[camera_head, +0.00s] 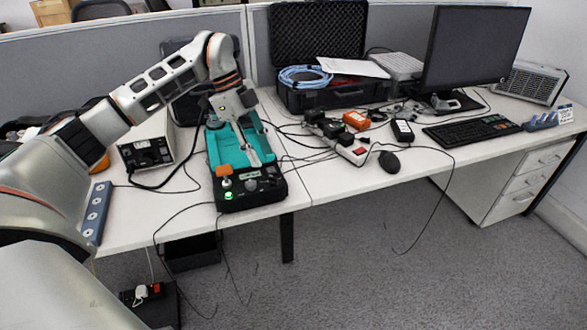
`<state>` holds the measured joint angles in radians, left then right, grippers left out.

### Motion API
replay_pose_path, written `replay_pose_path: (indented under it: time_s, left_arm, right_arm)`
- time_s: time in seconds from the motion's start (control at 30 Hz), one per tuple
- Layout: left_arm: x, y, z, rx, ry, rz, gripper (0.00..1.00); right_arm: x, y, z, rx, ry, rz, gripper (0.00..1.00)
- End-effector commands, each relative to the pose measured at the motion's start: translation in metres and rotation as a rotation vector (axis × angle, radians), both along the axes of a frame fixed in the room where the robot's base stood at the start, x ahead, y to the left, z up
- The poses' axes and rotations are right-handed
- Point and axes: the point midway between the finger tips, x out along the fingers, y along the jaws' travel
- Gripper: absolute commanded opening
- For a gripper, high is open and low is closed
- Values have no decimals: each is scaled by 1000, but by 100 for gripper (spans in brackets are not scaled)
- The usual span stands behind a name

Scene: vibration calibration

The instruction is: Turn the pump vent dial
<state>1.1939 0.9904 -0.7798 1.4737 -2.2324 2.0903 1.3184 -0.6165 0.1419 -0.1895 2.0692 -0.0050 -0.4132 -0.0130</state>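A teal and black device (222,150), which looks like the pump, sits at the front edge of the desk. Its black front panel carries an orange knob (224,170), a lit green button (228,196) and small dark knobs (251,184). Which knob is the vent dial is too small to tell. My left gripper (262,160) points down over the device, just behind the front panel. Its fingers look apart, with teal showing between them, and nothing shows in them. Whether the tips touch the device is unclear. My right gripper is out of view.
A grey meter box (146,150) stands left of the device, with cables around it. A power strip (352,154), black mouse (389,162), keyboard (472,131), monitor (475,48) and open black case (318,98) lie to the right. Desk (330,182) is bare along the front right.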

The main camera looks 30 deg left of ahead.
Motion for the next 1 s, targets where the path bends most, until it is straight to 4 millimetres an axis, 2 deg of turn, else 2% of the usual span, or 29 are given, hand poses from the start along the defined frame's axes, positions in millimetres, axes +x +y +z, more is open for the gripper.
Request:
replay_pose_path:
  time_s: [0.13, 0.4, 0.6, 1.0]
  left_arm:
    - [0, 4, -6, 15, 13, 23, 34]
    - [0, -13, -45, 11, 15, 19, 34]
    - [1, -22, -65, 12, 12, 19, 34]
    - [2, -25, -69, 11, 8, 19, 34]
  right_arm:
    - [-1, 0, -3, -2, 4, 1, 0]
    - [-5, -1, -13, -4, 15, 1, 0]
    - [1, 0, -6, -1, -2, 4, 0]
    - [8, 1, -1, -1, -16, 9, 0]
